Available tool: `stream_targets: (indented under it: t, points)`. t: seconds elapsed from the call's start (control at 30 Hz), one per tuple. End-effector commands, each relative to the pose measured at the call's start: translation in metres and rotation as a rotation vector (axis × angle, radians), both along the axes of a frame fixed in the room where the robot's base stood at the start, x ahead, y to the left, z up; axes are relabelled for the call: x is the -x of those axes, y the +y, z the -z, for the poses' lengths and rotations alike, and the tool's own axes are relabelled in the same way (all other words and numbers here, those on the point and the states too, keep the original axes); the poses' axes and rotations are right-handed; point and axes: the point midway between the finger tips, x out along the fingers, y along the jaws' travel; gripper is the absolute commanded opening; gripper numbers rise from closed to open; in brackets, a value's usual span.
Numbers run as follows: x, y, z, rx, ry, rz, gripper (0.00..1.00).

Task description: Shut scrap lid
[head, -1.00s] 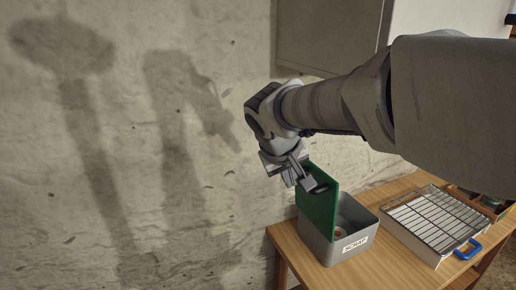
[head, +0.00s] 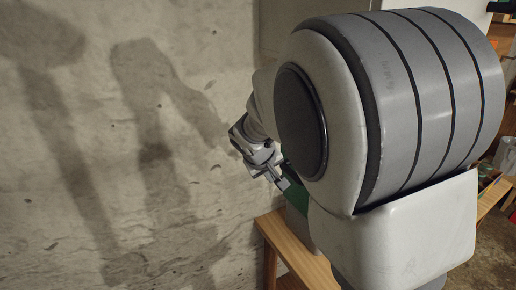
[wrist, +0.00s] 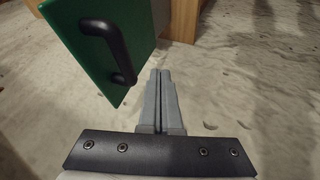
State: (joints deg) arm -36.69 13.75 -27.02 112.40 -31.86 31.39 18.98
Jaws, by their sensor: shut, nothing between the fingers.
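The green scrap lid (wrist: 70,65) stands raised, with a black handle (wrist: 112,45) on its face in the wrist view. A small part of the lid (head: 297,197) shows beside my arm in the head view. My gripper (wrist: 160,73) is shut and empty, its fingertips just right of and below the lid and handle in the wrist view. I cannot tell whether it touches the lid. In the head view my gripper (head: 281,182) is at the lid's left. The grey scrap box (head: 298,226) is mostly hidden behind my arm.
The box stands on a wooden table (head: 286,245), whose left end shows. A rough concrete wall (head: 150,180) is close on the left. My own arm covers most of the right side of the head view.

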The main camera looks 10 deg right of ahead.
Motion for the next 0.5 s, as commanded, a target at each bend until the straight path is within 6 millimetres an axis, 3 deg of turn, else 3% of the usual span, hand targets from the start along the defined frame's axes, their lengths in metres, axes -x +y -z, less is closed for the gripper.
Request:
stream_targets:
  t: [0.03, 0.2, 0.5]
  points:
    - [-0.003, -0.012, -0.004, -0.001, -0.001, 0.009, 0.0]
    - [-0.011, -0.028, -0.001, -0.002, -0.002, 0.004, 0.0]
    - [-0.014, -0.035, 0.0, -0.001, -0.002, 0.002, 0.0]
